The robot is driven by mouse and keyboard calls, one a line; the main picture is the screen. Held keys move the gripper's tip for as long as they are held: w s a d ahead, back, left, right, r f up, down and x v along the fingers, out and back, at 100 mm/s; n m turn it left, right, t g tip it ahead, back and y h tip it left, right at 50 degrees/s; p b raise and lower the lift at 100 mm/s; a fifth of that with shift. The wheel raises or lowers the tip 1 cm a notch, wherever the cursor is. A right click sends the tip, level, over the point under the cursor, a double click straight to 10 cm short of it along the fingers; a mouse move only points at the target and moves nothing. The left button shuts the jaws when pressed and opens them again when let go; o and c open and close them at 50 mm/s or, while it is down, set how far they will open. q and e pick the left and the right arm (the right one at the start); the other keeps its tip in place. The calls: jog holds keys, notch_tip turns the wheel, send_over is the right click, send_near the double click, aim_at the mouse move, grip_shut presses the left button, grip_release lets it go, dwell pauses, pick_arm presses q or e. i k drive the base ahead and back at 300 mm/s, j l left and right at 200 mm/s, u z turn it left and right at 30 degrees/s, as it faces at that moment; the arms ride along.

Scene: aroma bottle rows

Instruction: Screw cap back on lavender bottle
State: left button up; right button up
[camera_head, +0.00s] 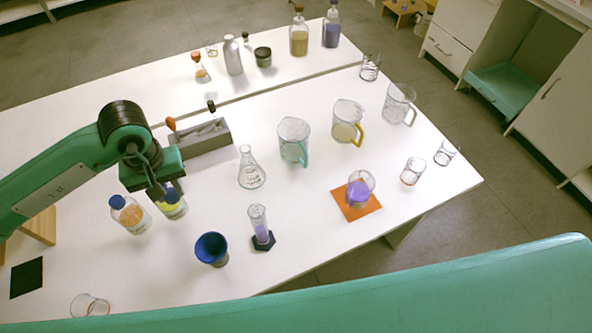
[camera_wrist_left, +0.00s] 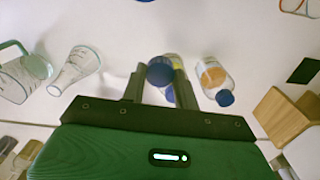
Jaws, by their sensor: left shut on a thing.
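My left gripper (camera_head: 158,196) is shut on a round dark blue cap (camera_wrist_left: 160,70), seen between its fingers in the left wrist view. The gripper hangs over the table close to a bottle with yellow contents or label (camera_head: 173,206). This bottle is partly hidden behind the fingers and shows some blue at its top; I cannot tell whether the held cap touches it. A bottle with orange contents and a blue cap (camera_head: 130,215) stands beside it. A bottle with purple contents (camera_head: 331,33) stands at the far back. My right gripper is out of view.
A blue funnel-like cup (camera_head: 211,249), a cylinder with purple liquid (camera_head: 259,226) and a conical flask (camera_head: 250,172) stand to the right. A purple-filled beaker (camera_head: 359,190) stands on an orange mat (camera_head: 371,211).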

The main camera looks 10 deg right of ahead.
aim_at(361, 184)
jog(key=z, duration=1.25)
jog(key=k+j, duration=0.1)
jog(key=j, duration=0.15)
jog(key=k+j, duration=0.15)
jog(key=j, duration=0.15)
